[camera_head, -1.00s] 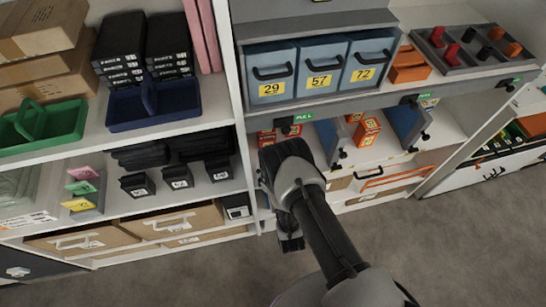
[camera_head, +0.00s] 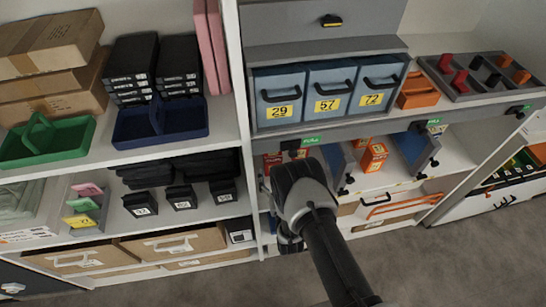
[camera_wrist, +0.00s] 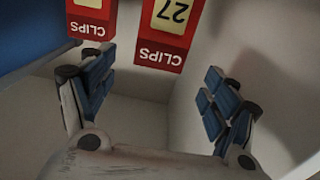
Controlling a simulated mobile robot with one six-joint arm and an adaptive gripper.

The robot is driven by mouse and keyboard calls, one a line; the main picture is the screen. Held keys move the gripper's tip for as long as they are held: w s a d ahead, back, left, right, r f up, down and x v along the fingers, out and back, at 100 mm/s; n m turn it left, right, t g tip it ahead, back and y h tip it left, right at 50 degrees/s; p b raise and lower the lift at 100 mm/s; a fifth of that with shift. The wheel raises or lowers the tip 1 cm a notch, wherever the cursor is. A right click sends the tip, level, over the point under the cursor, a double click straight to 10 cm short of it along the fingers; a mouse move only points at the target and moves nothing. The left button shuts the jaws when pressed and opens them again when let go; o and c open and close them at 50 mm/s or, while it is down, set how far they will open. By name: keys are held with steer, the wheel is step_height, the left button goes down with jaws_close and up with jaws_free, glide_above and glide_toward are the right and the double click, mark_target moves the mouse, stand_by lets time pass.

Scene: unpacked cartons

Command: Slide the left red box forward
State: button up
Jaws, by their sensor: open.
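Two red boxes marked CLIPS show upside down in the wrist view: one at the upper left (camera_wrist: 92,18) and one nearer the middle (camera_wrist: 168,30), with a yellow 27 label. In the head view a red box (camera_head: 271,161) shows on the shelf just left of my arm's end, partly hidden. My gripper (camera_wrist: 158,75) is open and empty, its blue-padded fingers spread wide. The middle box's end lies ahead of the gap between the fingertips, with no clear contact. My fingers are hidden behind my arm in the head view.
A blue panel (camera_wrist: 30,30) stands left of the boxes in the wrist view. A white shelf upright (camera_head: 243,100) is close left of my arm. Orange boxes (camera_head: 374,157) and a blue bin (camera_head: 412,147) stand to the right. A grey shelf edge (camera_head: 350,131) runs overhead.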

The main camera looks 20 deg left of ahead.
mark_target(274, 160)
steer(key=b+x, duration=0.2)
steer(key=x, duration=0.7)
steer(key=c, duration=1.3)
steer(key=shift+f, duration=0.1)
